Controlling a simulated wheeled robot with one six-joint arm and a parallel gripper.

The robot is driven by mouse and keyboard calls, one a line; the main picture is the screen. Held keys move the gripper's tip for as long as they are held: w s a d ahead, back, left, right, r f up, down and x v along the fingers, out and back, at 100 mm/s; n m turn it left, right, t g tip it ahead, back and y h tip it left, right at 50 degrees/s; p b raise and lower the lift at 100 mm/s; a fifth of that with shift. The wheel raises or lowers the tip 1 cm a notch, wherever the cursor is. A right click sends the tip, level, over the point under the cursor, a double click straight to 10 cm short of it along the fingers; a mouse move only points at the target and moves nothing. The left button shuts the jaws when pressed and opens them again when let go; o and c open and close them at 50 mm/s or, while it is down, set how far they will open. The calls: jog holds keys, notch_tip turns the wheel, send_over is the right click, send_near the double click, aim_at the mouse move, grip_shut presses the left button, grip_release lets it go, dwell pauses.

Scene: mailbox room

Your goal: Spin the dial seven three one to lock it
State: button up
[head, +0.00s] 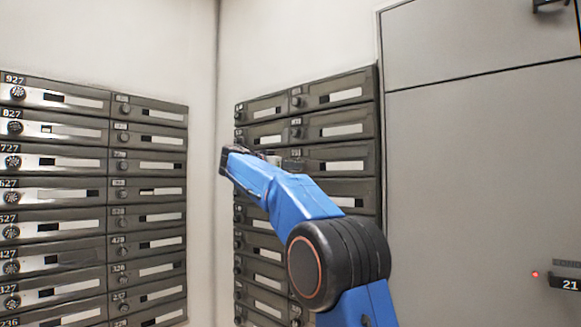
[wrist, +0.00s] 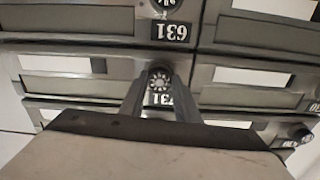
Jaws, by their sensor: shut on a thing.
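The wrist view looks upside down. In it, a round dark dial (wrist: 160,76) with light marks sits on a mailbox front between the two fingers of my gripper (wrist: 160,82). The fingers are shut on its sides. The number plate (wrist: 161,98) beside the dial is partly hidden by the gripper; "31" can be made out and its first digit is unclear. In the head view, my arm's end (head: 236,161) is at the upper part of the right mailbox bank (head: 341,118); the dial and fingertips cannot be made out there.
A neighbouring box plate reading 631 (wrist: 171,32) and part of its dial show in the wrist view. Another mailbox bank (head: 60,163) covers the left wall. A grey door or cabinet panel (head: 470,170) stands at right. My arm hides several boxes.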

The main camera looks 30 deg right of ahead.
jog(key=shift+f+m, duration=0.15)
jog(key=shift+m, duration=0.15)
jog(key=o, duration=1)
jog(key=shift+o, duration=0.2)
jog(key=shift+a, duration=0.1)
jog(key=v, duration=1.7)
